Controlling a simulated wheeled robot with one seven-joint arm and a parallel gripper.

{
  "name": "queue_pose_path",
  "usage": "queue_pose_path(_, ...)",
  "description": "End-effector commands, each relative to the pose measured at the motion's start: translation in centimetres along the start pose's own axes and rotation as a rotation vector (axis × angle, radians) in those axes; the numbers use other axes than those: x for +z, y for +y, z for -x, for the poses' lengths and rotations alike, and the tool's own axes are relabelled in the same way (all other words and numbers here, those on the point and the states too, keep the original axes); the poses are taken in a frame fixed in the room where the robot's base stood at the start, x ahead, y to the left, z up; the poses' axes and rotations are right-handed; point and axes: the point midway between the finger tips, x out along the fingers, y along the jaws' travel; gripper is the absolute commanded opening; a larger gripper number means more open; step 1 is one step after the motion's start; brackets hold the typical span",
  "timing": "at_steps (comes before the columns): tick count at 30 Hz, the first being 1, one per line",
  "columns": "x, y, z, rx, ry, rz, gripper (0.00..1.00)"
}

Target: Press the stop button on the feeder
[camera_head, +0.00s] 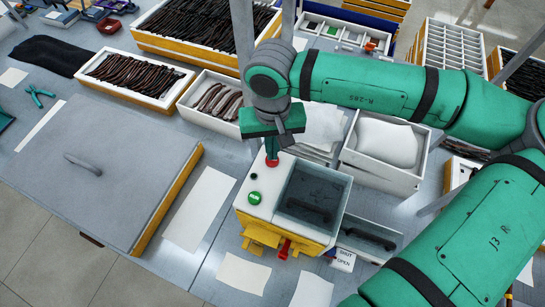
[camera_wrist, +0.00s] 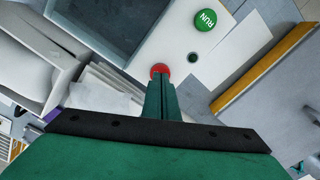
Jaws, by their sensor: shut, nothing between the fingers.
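The feeder (camera_head: 263,212) is a white and yellow box with a clear-lidded bin on its right side. Its red stop button (camera_head: 272,161) is at the far end of the white panel, partly hidden by my gripper. In the wrist view the red button (camera_wrist: 160,70) shows right at my fingertips. My gripper (camera_head: 271,152) is shut and empty, pointing down over the button. It is touching or very close to it; I cannot tell which. The green RUN button (camera_head: 254,198) is nearer on the same panel, with a small dark round part (camera_head: 254,176) between them.
A large grey lidded case (camera_head: 105,170) fills the left. Trays of dark frames (camera_head: 135,80) stand behind, and a white box (camera_head: 385,145) stands right of the feeder. Paper sheets (camera_head: 200,208) lie left of it. A STOP/OPEN style label (camera_head: 343,260) hangs in front.

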Motion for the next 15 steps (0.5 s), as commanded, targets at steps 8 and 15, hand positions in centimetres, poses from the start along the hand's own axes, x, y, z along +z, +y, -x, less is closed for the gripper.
queue_pose_path(8,0.0,0.0,1.7,0.001,0.000,0.000,0.00)
queue_pose_path(15,0.0,-0.2,3.2,0.001,0.000,0.004,0.00)
